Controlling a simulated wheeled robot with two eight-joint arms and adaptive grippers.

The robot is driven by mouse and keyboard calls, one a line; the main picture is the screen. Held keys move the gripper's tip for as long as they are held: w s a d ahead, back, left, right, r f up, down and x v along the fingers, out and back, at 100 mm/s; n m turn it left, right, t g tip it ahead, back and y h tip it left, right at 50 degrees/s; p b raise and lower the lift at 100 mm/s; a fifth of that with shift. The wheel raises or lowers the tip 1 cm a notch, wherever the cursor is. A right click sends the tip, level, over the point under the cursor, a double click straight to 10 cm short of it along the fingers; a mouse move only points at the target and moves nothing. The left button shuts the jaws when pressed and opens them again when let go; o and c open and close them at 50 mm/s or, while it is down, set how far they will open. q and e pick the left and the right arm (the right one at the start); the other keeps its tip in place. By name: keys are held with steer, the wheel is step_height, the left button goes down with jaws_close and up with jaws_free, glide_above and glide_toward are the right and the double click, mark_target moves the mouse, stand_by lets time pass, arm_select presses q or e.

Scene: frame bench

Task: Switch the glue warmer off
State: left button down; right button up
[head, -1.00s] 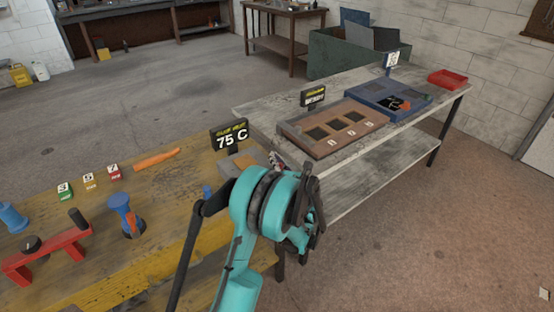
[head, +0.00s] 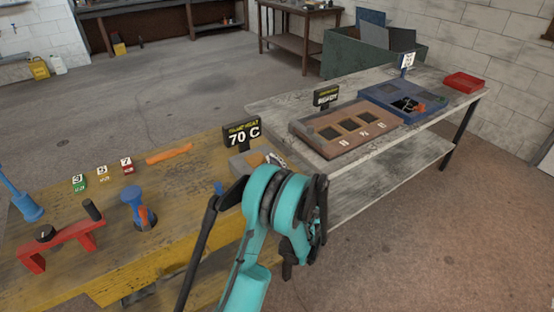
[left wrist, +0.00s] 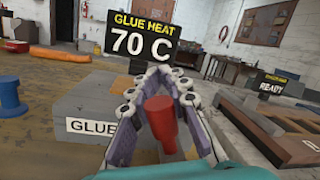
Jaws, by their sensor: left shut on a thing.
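The glue warmer is a grey box with a GLUE label (left wrist: 88,104) in the left wrist view. It also shows partly in the head view (head: 238,163), behind my arm. Its black display (left wrist: 140,40) reads GLUE HEAT 70 C and also shows in the head view (head: 242,134). My left gripper (left wrist: 160,80) is shut on a red knob (left wrist: 160,118), with one finger on each side of it. In the head view my teal arm hides the knob and most of the gripper. My right gripper is in neither view.
On the yellow bench stand a blue post (head: 137,207), a red bracket (head: 62,244), an orange bar (head: 168,154) and small numbered blocks (head: 103,174). The grey table holds a brown tray (head: 305,138), a blue tray (head: 375,100), a red bin (head: 464,82) and a READY sign (head: 326,97).

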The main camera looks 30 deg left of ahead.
arm_select(q)
steer(key=shift+s+a+f+n+g+y, duration=0.15)
steer(key=shift+s+f+n+g, duration=0.15)
steer(key=shift+n, duration=0.6)
steer(key=shift+s+a+f+n+g+y, duration=0.15)
steer(key=shift+s+n, duration=0.25)
steer(key=shift+n, duration=0.5)
steer(key=c, duration=1.5)
jaws_free()
steer(key=shift+r, duration=0.1)
